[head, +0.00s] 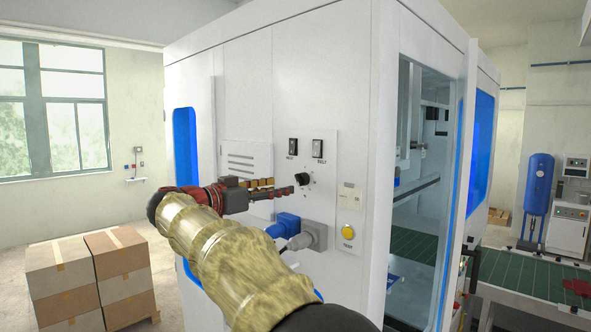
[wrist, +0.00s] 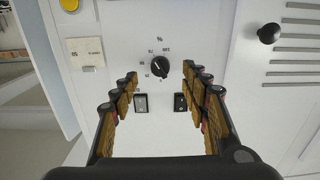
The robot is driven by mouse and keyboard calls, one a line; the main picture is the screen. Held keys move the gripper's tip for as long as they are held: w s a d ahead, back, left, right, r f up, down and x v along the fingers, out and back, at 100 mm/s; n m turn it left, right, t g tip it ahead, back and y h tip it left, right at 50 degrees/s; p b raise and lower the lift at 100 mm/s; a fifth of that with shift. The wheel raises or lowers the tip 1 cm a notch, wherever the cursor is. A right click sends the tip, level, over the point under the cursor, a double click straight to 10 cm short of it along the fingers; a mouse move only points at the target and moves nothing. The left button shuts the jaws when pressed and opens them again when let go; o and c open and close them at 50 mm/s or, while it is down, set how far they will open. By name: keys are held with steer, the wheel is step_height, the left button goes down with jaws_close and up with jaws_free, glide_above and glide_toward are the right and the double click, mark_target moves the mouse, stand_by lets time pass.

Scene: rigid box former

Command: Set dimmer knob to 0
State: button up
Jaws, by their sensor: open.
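The dimmer knob (wrist: 158,65) is small, round and black, on the white machine front, with a printed percent scale around it. It also shows in the head view (head: 303,179). A pale mark shows on the knob, but I cannot tell exactly which number it points at. My gripper (wrist: 160,73) is open and empty, with one finger to each side below the knob in the wrist view. The fingers look apart from the knob. In the head view my gripper (head: 285,187) is just left of the knob.
A yellow button (head: 348,231) and a blue plug (head: 284,224) are below. A vented panel (head: 245,160) is to the left. Stacked boxes (head: 88,275) stand on the floor at left.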

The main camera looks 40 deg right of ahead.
mark_target(297, 181)
steer(key=d, duration=0.2)
steer(key=d+p, duration=0.1)
steer(key=d, duration=0.5)
steer(key=shift+w+r, duration=0.35)
steer(key=shift+r, duration=0.05)
steer(key=shift+c, duration=1.3)
steer(key=c, duration=0.9)
